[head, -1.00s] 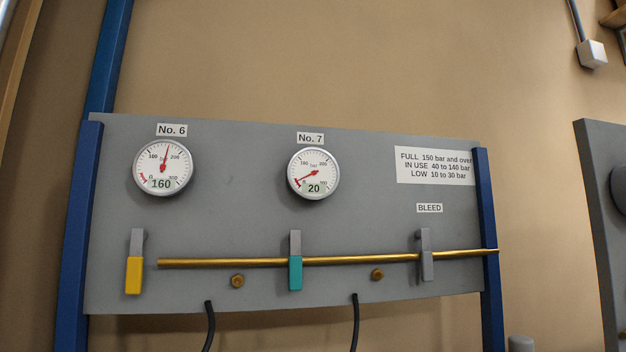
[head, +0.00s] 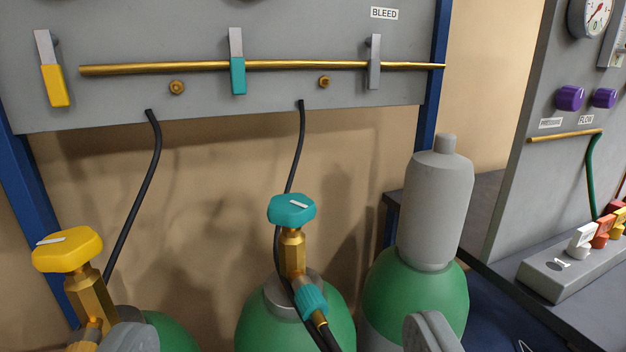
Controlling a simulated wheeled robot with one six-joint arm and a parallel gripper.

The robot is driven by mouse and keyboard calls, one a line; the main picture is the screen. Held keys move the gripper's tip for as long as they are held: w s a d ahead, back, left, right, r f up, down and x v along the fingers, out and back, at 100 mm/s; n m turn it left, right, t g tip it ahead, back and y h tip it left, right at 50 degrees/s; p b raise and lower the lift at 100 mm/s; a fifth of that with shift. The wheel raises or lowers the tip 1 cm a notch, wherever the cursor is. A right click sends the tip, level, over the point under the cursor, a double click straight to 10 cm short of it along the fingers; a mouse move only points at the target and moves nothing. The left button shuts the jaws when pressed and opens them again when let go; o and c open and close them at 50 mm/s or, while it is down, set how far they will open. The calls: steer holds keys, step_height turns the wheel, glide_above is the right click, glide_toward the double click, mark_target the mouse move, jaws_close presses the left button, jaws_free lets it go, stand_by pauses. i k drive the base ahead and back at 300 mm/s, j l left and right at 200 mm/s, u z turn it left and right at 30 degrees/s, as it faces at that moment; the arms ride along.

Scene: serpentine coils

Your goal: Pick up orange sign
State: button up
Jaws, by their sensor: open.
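An orange sign (head: 602,231) stands at the right edge of the view, in a grey block-like holder (head: 575,270). It is small and partly overlapped by its neighbours, a white sign (head: 583,238) on its left and a yellow sign (head: 619,222) on its right. A red piece shows just behind.
Gas cylinders with a yellow valve knob (head: 68,249) and a teal valve knob (head: 292,209) stand in front, beside a grey-capped cylinder (head: 438,210). A grey rounded piece (head: 430,332) rises at the bottom. A panel with purple knobs (head: 569,98) stands behind the holder.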

mark_target(601, 237)
steer(key=z, duration=1.35)
